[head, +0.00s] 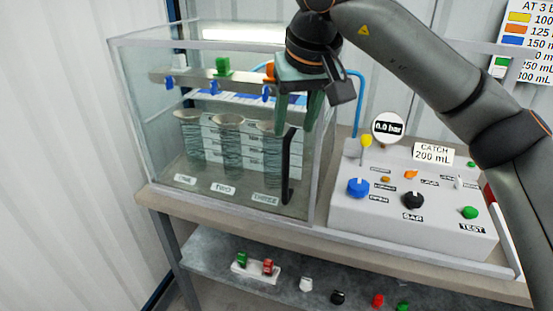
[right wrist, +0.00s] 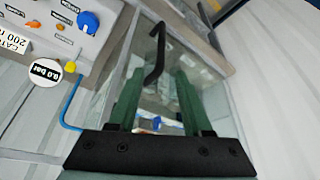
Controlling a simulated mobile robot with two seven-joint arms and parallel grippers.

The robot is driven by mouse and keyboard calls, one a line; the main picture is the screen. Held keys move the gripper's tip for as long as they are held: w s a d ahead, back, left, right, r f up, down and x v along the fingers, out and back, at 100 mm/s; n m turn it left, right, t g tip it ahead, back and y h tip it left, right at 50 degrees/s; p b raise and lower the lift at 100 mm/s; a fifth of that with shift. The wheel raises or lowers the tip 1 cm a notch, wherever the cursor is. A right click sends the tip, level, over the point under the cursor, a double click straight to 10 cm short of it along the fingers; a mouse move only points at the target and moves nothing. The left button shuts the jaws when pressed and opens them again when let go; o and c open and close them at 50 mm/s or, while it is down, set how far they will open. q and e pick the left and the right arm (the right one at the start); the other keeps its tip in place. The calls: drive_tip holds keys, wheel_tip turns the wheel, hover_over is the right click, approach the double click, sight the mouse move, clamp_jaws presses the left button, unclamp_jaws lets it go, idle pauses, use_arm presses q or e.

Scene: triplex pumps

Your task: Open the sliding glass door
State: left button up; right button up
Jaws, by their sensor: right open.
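The glass tank (head: 160,120) stands on the bench, and its front pane appears closed. A black door handle (head: 287,180) stands upright at the right end of the front pane. In the right wrist view the handle (right wrist: 155,55) lies between and beyond the fingertips. My right gripper (head: 312,122) is open in front of the pane, just above the handle's top. In the right wrist view both green fingers of the gripper (right wrist: 155,80) are apart, with nothing clearly held. I cannot tell whether a finger touches the handle. My left gripper is not in view.
A grey control panel (head: 345,215) with knobs and a gauge (head: 388,127) stands right of the tank. Three ribbed cups (head: 228,140) stand inside the tank. A lower shelf (head: 215,255) carries small coloured parts. A blue hose (head: 358,100) runs behind.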

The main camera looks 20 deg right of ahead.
sight(288, 154)
drive_tip(key=x, duration=1.1)
drive_tip(key=shift+f, duration=0.3)
clamp_jaws()
idle(0.9)
